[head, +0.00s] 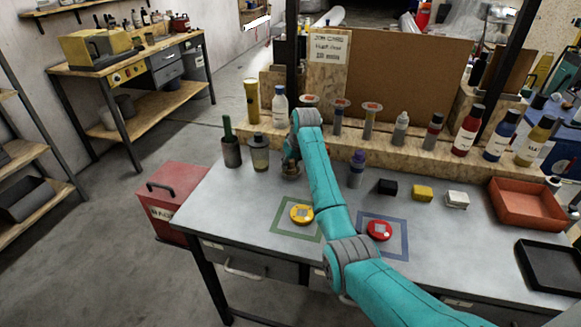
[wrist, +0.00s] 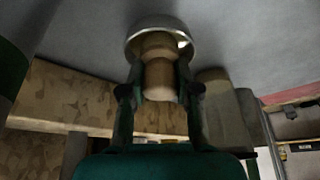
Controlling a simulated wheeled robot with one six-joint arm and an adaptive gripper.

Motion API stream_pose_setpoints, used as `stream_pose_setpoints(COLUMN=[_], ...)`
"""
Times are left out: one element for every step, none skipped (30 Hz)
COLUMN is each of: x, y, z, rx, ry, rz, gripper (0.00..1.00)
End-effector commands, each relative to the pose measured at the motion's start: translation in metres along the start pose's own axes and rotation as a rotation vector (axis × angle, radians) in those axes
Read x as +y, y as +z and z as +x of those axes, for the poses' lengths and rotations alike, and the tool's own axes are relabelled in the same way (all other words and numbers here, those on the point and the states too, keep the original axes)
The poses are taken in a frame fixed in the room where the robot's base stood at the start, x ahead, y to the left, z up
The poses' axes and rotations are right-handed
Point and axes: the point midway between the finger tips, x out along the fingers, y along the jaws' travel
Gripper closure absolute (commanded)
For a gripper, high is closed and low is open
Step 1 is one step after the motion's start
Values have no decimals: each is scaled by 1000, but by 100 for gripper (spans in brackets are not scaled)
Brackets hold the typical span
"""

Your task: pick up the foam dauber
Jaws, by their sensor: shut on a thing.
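My gripper (head: 291,160) is low over the back left of the grey table, left of the teal arm link. In the wrist view its two dark fingers (wrist: 158,92) are shut on the tan, wooden-looking handle of what looks like the foam dauber (wrist: 158,50). The handle lies between the fingers, and a wide round head with a pale, shiny rim sits beyond the fingertips. In the head view the dauber (head: 290,174) is small, dark and partly hidden by the gripper. I cannot tell whether it touches the table.
A wooden rack (head: 330,140) with bottles runs behind. A yellow tin (head: 301,214) and a red tin (head: 379,230) sit in front, inside marked squares. A purple-capped bottle (head: 356,172) stands right.

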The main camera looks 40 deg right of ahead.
Motion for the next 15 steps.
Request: stream_pose_setpoints(x=[0,0,0,0,0,0,0,0,0,0,0,0,0,0,0], y=[1,1,0,0,-2,-4,-5,-7,-10,-12,-14,-18,-20,-22,-25], z=[1,1,0,-2,-4,-8,-12,-16,-23,-28,-34,-42,-47,-52,-58], rx=[-3,-3,-3,-2,-1,0,1,0,0,1,1,2,2,1,1], ry=[-1,-1,-1,0,0,0,0,0,0,0,0,1,1,0,0], rz=[0,0,0,0,0,0,0,0,0,0,0,0,0,0,0], gripper=[98,98,98,98,98,98,98,98,98,98,98,98,98,98,98])
